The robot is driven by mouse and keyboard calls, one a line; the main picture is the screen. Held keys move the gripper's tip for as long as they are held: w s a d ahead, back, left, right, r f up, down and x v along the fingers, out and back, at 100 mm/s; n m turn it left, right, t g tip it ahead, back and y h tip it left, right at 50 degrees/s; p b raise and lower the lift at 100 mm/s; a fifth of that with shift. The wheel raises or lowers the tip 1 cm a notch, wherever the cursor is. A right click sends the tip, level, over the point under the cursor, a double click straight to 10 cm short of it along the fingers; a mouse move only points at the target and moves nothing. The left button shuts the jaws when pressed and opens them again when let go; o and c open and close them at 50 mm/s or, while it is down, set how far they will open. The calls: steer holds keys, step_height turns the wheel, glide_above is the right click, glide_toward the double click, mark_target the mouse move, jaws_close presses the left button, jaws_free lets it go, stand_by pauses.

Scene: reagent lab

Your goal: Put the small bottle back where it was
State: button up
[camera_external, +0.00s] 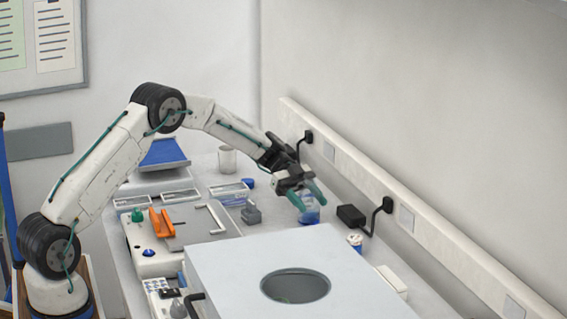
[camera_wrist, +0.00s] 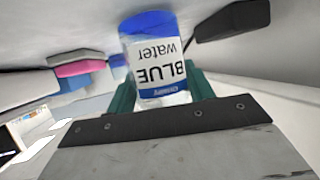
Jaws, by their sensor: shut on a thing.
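The small bottle (camera_external: 309,216) has blue in its lower part and stands about upright at the right side of the bench, near the wall. In the wrist view the bottle (camera_wrist: 157,62) shows a white label reading "BLUE water", upside down in the picture, with blue at the picture's top end. My gripper (camera_external: 307,198) reaches down from the left, its teal fingers shut on the bottle from both sides.
A black adapter (camera_external: 351,216) lies to the right, with a second small bottle (camera_external: 355,241) in front of it. A large white box with a round opening (camera_external: 240,262) fills the front. A white beaker (camera_external: 227,160) stands behind.

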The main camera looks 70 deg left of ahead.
steer(key=o, duration=1.1)
steer(key=shift+c, duration=0.2)
